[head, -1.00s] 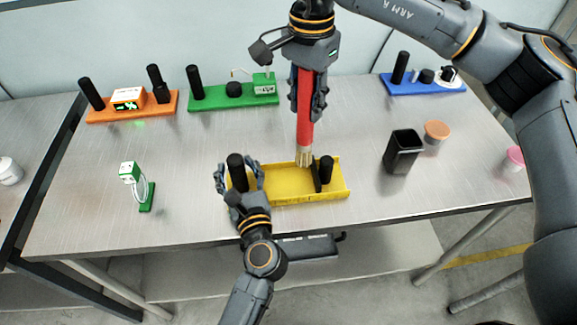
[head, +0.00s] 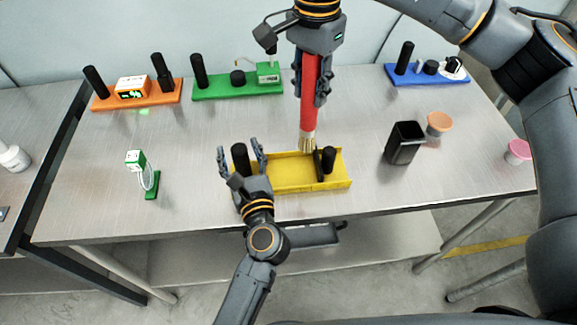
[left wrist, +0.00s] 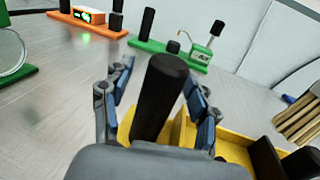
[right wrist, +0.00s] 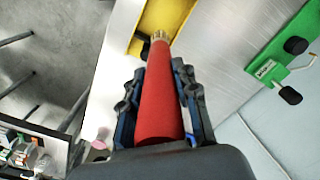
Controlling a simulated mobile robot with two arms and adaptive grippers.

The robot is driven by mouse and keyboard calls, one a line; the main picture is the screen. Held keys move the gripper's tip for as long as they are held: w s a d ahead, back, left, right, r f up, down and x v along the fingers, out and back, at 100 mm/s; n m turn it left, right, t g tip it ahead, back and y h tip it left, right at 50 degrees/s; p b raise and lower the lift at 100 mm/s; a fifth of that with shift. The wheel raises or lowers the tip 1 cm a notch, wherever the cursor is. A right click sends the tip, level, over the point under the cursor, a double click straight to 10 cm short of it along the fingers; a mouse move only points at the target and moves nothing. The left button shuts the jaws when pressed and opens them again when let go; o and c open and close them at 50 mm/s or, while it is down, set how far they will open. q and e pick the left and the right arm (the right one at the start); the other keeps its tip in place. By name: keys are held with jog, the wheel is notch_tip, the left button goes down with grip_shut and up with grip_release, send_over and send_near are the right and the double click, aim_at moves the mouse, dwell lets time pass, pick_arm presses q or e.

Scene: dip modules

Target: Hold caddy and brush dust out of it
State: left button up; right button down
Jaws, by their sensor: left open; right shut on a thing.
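The yellow caddy (head: 300,172) sits near the front edge of the table, with a black post (head: 240,158) at its left end and a shorter black knob (head: 328,160) at its right. My left gripper (head: 241,155) is open, its fingers on either side of the left post; the post also stands between the fingers in the left wrist view (left wrist: 160,95). My right gripper (head: 312,92) is shut on the red brush (head: 309,80), which points down. Its pale bristles (head: 307,142) are at the caddy's right part; contact is unclear. I cannot make out dust.
Orange (head: 140,98), green (head: 237,88) and blue (head: 430,78) modules stand along the back. A black cup (head: 404,143), an orange-lidded jar (head: 438,124) and a pink jar (head: 517,151) are at right. A small green stand (head: 150,185) is at left.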

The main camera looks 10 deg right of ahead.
aim_at(238, 144)
pick_arm(q)
jog(key=shift+s+d+r+p, duration=0.1)
jog(key=shift+r+p, duration=2.15)
jog(key=shift+r, duration=0.65)
jog(key=shift+s+f, duration=0.15)
jog(key=shift+s+d, duration=0.15)
jog(key=shift+s, duration=0.1)
jog(key=b+v, duration=0.2)
jog(key=v, duration=0.6)
jog(key=shift+s, duration=0.1)
jog(key=x, duration=0.2)
jog(key=p+x, duration=0.1)
jog(key=x, duration=0.5)
jog(key=shift+r+p, duration=0.3)
jog(key=shift+p, duration=0.05)
jog(key=shift+w+a, duration=0.25)
jog(key=shift+w, duration=0.3)
jog(key=shift+s, duration=0.1)
